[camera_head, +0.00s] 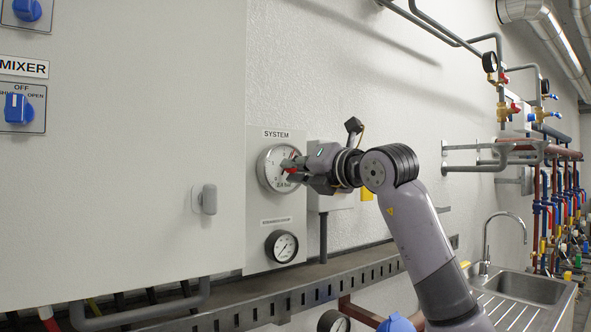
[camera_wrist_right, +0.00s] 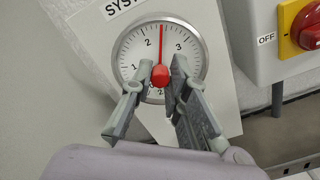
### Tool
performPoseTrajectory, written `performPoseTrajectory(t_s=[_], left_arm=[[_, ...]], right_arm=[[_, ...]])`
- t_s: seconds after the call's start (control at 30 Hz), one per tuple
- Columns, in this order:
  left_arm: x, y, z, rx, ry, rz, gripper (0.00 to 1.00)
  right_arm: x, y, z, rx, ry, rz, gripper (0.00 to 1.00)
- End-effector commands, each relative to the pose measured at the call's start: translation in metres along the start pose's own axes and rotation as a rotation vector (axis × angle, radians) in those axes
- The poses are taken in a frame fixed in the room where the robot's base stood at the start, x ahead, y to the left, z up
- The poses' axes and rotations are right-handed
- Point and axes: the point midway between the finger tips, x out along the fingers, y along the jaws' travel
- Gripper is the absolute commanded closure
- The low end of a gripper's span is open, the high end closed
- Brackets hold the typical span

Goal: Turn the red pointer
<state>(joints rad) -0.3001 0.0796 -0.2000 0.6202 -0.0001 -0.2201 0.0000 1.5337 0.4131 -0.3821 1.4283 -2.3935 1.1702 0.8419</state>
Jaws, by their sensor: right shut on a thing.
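The round SYSTEM gauge (camera_head: 266,163) with a white dial is mounted on a light panel, right of the big grey cabinet. In the right wrist view its dial (camera_wrist_right: 130,48) carries the red pointer (camera_wrist_right: 161,40), a thin needle standing nearly upright between 2 and 3, with a thick red hub. My right gripper (camera_head: 290,165) reaches the gauge from the right and covers part of its dial. In the right wrist view its two fingers (camera_wrist_right: 166,76) are shut on the red pointer's hub, one on each side. My left gripper is not in view.
A smaller gauge (camera_head: 282,246) sits below on the same panel. A perforated metal rail (camera_head: 300,292) runs underneath. A red rotary switch on yellow (camera_wrist_right: 305,27) is on a box to the right. The cabinet door handle (camera_head: 208,199) sticks out at the left.

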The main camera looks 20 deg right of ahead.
Motion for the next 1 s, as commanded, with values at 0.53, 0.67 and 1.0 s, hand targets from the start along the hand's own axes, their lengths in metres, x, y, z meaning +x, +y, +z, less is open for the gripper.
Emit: performPoseTrajectory(t_s=[0.53, 0.67, 1.0], left_arm=[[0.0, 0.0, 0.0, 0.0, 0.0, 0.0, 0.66], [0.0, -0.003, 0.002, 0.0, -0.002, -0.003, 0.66], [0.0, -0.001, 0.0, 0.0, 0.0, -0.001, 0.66]], right_arm=[[0.0, 0.0, -0.001, -0.001, 0.002, -0.001, 0.64], [-0.003, 0.0, 0.0, -0.001, 0.0, 0.0, 0.64], [-0.06, -0.001, 0.0, -0.004, -0.002, -0.001, 0.64]])
